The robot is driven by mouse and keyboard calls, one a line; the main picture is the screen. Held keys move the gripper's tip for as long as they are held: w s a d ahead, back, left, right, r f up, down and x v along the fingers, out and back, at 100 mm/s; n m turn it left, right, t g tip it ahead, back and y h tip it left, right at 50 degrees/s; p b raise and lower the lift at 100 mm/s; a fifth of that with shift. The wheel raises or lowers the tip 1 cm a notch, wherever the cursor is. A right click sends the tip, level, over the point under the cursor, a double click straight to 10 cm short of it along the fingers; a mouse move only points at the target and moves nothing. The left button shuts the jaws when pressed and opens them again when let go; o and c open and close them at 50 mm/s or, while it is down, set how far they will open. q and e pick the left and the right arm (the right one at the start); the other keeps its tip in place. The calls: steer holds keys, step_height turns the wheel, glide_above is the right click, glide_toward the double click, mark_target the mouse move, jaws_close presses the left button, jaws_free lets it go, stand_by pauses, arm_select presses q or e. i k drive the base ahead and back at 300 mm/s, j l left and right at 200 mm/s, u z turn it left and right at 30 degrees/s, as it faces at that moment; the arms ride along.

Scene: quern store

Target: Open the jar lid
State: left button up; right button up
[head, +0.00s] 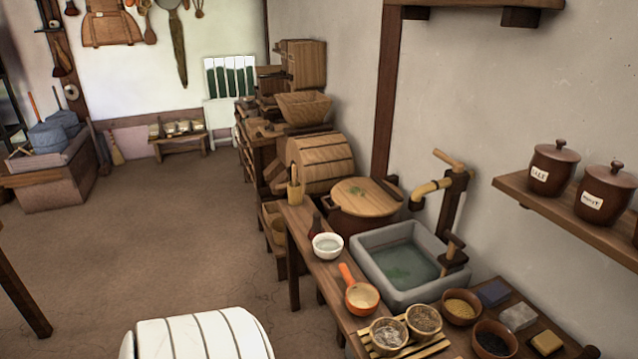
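Two dark brown lidded jars stand upright on a wall shelf at the right of the head view. The left jar (552,170) has a white label that seems to read "SALT", and its knobbed lid (559,151) sits on top. The right jar (603,195) has a white label too small to read surely, and its lid (612,174) is also on. Part of another dark object, perhaps a jar, is cut off at the right edge. Neither of my grippers shows in this view, so whether they are open or shut is hidden.
The wooden shelf (540,205) overhangs a low counter with a stone basin (365,255), a wooden tap (432,188), a white bowl (327,246), an orange ladle (361,297) and several small bowls. A wood-lidded pot (363,207) stands behind. Open floor (160,230) lies to the left.

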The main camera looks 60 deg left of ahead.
mark_target(372, 197)
steer(key=u, duration=1.9)
steer(key=i+j, duration=0.2)
steer(key=j, duration=0.15)
steer(key=i+j+z, duration=0.1)
steer(key=j, duration=0.25)
steer(key=i+j, duration=0.25)
steer(key=j, duration=0.15)
steer(key=i+j, duration=0.15)
steer(key=j, duration=0.2)
steer(key=i+j+z, duration=0.1)
steer(key=j, duration=0.25)
steer(key=i, duration=0.05)
